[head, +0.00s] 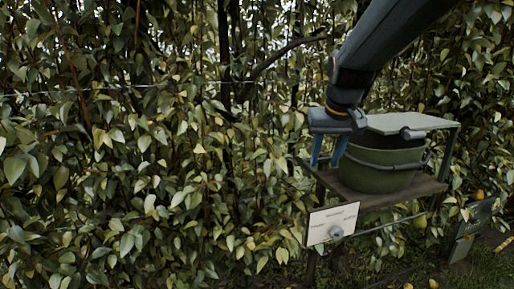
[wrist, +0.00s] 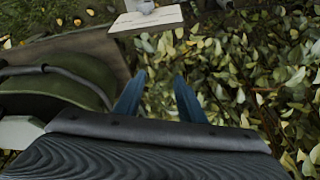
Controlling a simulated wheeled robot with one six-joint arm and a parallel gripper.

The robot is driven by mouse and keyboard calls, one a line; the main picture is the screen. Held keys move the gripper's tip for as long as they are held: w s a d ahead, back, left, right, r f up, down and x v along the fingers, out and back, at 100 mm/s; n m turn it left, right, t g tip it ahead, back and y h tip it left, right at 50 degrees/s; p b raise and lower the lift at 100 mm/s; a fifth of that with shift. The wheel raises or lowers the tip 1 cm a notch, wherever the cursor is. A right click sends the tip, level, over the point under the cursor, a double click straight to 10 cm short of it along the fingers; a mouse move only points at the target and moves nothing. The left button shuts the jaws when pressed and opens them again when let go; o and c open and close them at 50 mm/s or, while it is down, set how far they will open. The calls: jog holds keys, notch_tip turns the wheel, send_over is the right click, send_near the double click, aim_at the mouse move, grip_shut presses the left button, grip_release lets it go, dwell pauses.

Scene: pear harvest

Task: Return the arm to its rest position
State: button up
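My arm (head: 383,45) reaches in from the top right in the head view, and my gripper (head: 325,158) points down just left of the green bucket. Its two blue fingers stand apart with nothing between them; the wrist view also shows the gripper (wrist: 158,92) open and empty over leaves. The green bucket (head: 378,178) sits upright on a wooden stand (head: 425,188). It also shows at the left of the wrist view (wrist: 50,92). A flat green panel (head: 412,122) above it hides its inside.
A white sign (head: 332,222) with a round knob is at the stand's front corner. A dense leafy hedge (head: 130,150) fills the left and back. A pear (head: 420,221) shows below the stand, and several yellow fruits lie on the ground. A dark board (head: 470,228) stands at right.

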jog(key=s+d+f+g+b, duration=0.1)
jog(key=s+f+g+b, duration=0.1)
jog(key=s+f, duration=1.9)
jog(key=shift+s+f+g+b, duration=0.25)
jog(key=shift+f+g, duration=0.35)
jog(key=shift+f, duration=0.35)
